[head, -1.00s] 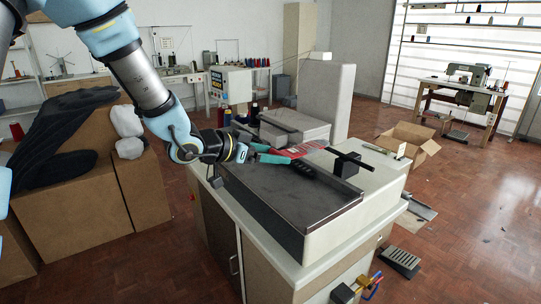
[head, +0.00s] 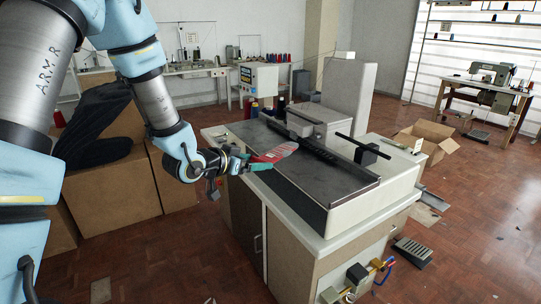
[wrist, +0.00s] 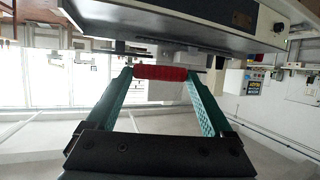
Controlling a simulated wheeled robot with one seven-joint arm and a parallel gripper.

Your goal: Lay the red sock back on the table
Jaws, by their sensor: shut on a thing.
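The red sock (head: 284,149), with a paler greyish part, shows in the head view beyond my fingertips, over the far left part of the machine table's dark plate (head: 320,178). My gripper (head: 258,161), with green fingers, is at the table's left edge and shut on the sock's near end. In the wrist view the sock is a red roll (wrist: 161,73) pinched between the two fingertips (wrist: 158,76). The rest of it is hidden there. I cannot tell whether the sock touches the plate.
A black bar and clamp block (head: 366,153) stand on the table's right side, with a grey housing (head: 348,95) behind. Cardboard boxes (head: 110,190) are at the left, with a dark draped form on top. The plate's front half is bare.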

